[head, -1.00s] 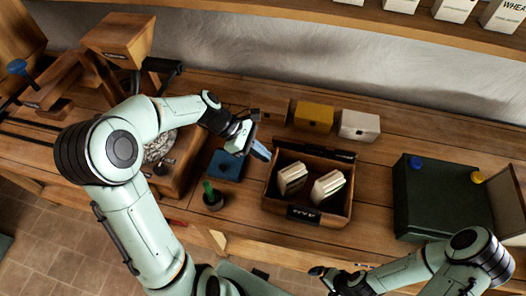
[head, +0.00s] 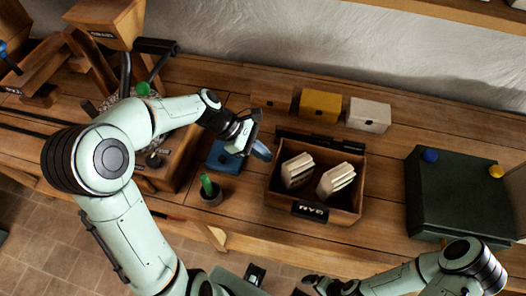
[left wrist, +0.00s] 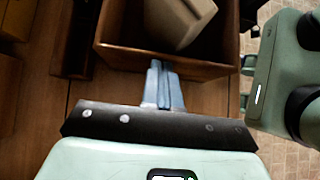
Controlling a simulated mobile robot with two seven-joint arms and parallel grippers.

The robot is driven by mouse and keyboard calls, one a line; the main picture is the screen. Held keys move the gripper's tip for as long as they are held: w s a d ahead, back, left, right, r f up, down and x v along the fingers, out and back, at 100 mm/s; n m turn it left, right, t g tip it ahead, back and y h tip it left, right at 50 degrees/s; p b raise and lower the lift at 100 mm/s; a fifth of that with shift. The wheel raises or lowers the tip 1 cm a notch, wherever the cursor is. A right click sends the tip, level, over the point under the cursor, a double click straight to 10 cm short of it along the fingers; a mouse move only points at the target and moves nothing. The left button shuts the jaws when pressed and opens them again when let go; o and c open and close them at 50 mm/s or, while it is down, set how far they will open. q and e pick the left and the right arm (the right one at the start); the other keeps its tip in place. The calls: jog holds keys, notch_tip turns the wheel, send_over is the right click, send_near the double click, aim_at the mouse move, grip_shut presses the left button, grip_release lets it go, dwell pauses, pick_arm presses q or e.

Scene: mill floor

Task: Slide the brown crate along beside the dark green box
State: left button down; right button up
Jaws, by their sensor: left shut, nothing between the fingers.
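The brown crate (head: 343,217), with a RYE label on its front, stands on the wooden bench in the head view. It holds two pale packets. The dark green box (head: 455,205) stands to its right, with a clear gap between them. My left gripper (head: 262,153) is shut and empty at the crate's left side, near its back corner. In the left wrist view its blue-grey fingers (left wrist: 158,75) point at the crate's wall (left wrist: 118,57); I cannot tell if they touch it. My right gripper (head: 317,285) is low at the bench's front, its jaws unclear.
A yellow box (head: 320,106) and a white box (head: 368,115) stand behind the crate. A blue block (head: 224,157) and a pot with a green handle (head: 209,190) stand left of it. Bare bench lies between the crate and the green box.

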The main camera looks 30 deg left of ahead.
pick_arm(q)
jog(key=shift+d, duration=0.1)
jog(key=w+d+p, duration=0.1)
jog(key=d, duration=0.8)
jog(key=w+d+p, duration=0.1)
jog(key=d, duration=0.3)
jog(key=shift+w+d+p, duration=0.3)
jog(key=shift+w+d, duration=0.05)
jog(key=shift+d, duration=0.05)
pick_arm(e)
jog(key=w+r, duration=0.2)
jog(key=r, duration=0.1)
jog(key=shift+w+r, duration=0.15)
pick_arm(q)
jog(key=p, duration=0.1)
send_near(311, 163)
jog(key=v, duration=0.2)
jog(key=shift+w+f, duration=0.1)
pick_arm(e)
jog(key=shift+w+r, duration=0.6)
jog(key=shift+r, duration=0.1)
